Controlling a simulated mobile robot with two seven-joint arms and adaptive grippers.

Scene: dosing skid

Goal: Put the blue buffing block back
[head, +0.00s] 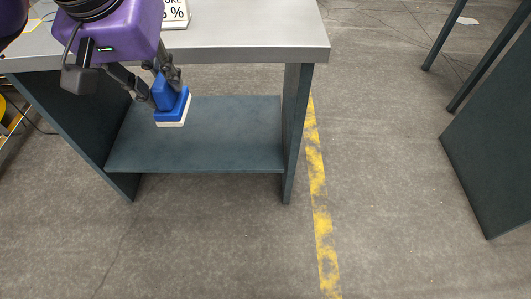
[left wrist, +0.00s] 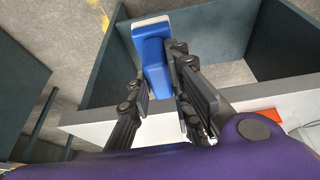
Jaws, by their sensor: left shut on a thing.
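The blue buffing block (head: 166,97) has a blue grip on top and a pale pad underneath. My left gripper (head: 158,82) is shut on its blue grip and holds it in front of the bench's near edge, above the lower shelf in the picture. In the left wrist view the block (left wrist: 152,45) sits between the two black fingers of the left gripper (left wrist: 163,88), with its pale pad at the far end. My right gripper does not show in either view.
A metal-topped bench (head: 262,36) has dark side panels and a bare lower shelf (head: 215,140). A white sign (head: 174,14) stands on top. A yellow floor line (head: 317,180) runs right of the bench. A dark panel (head: 490,140) stands further right, with clear floor between.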

